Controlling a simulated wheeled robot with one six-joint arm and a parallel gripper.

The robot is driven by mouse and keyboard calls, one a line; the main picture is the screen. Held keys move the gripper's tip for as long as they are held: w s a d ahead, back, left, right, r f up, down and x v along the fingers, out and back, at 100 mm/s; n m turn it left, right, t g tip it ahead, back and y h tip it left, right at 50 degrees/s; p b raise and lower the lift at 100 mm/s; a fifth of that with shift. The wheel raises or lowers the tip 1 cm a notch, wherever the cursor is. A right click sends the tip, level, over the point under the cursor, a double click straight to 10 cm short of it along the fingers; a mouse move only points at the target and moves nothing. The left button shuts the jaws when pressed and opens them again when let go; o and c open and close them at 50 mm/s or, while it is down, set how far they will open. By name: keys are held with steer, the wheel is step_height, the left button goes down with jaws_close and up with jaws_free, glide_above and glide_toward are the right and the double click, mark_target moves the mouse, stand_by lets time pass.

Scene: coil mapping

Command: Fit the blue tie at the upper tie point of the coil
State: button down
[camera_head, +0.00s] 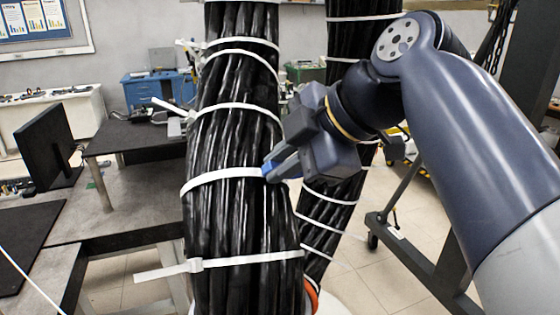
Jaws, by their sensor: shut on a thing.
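The coil (235,225) is a thick bundle of black cables standing upright in the middle, with several white ties around it. My gripper (275,170) is at the right side of the coil, beside a white tie (215,178) at mid height. Its jaws are shut on a small blue tie (268,170), which shows at the fingertips against the coil's right edge. Most of the blue tie is hidden by the fingers; I cannot tell whether it touches the coil.
A second black cable bundle (335,205) with white ties stands behind my gripper. A grey workbench (125,215) with a black monitor (47,150) is at the left. A dark metal frame (420,250) on casters stands at the right. Free floor shows between them.

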steer(key=c, duration=1.3)
jaws_free()
steer(key=shift+a, duration=0.1)
steer(key=shift+c, duration=0.2)
steer(key=v, duration=1)
steer(key=shift+s+d+r+b, duration=0.15)
steer(key=shift+d+r+b, duration=0.1)
steer(key=shift+b, duration=0.1)
steer(key=shift+a, duration=0.1)
steer(key=x, duration=1)
steer(key=shift+a+f+p, duration=0.15)
steer(key=shift+f+p, duration=0.2)
steer(key=shift+p, duration=0.05)
steer(key=shift+r, duration=0.15)
